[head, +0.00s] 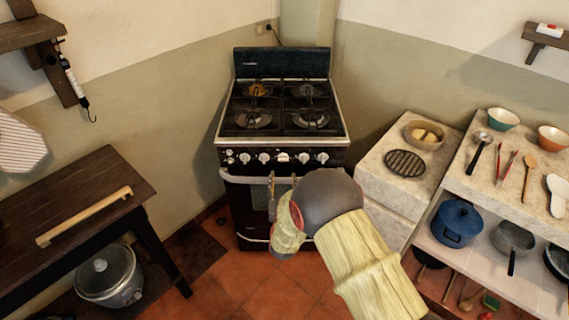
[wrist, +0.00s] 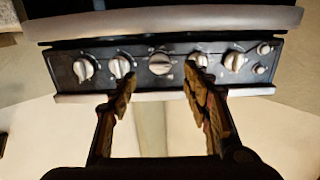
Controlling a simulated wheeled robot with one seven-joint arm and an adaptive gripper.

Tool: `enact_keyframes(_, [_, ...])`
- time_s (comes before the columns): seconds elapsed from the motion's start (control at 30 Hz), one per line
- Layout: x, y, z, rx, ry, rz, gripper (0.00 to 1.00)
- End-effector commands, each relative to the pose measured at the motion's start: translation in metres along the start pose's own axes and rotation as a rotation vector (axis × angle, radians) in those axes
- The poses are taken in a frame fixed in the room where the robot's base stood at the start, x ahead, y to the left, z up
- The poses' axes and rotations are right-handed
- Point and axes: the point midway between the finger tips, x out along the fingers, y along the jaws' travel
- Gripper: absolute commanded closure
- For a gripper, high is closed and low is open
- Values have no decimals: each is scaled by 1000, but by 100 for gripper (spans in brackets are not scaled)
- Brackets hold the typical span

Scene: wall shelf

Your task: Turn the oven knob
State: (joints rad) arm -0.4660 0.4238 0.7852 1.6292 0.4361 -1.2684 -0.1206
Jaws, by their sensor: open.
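The oven (head: 284,140) is a dark stove with a gas hob on top and a row of several silver knobs on its front panel. The middle oven knob (head: 283,157) is larger and paler than its neighbours. In the wrist view, which looks upside down, the middle knob (wrist: 160,62) appears between my fingertips. My gripper (head: 282,180) is open and empty in front of the panel; in the wrist view my gripper (wrist: 160,84) has its two fingers spread, their tips close to the knobs on either side of the middle one. Whether they touch the panel cannot be told.
The oven door handle (head: 240,179) runs just below the knobs; it also shows in the wrist view (wrist: 160,20). A marble counter (head: 382,185) with a bowl and grill stands right of the oven. A dark wooden table (head: 60,200) stands left. Tiled floor between is clear.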

Motion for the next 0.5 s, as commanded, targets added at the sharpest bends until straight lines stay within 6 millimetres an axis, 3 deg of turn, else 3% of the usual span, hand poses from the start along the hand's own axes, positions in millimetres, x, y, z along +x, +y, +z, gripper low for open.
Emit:
enact_keyframes(0.17, [10, 1, -7, -6, 30, 4, 52])
enact_keyframes(0.5, [60, 1, -8, -5, 28, 3, 52])
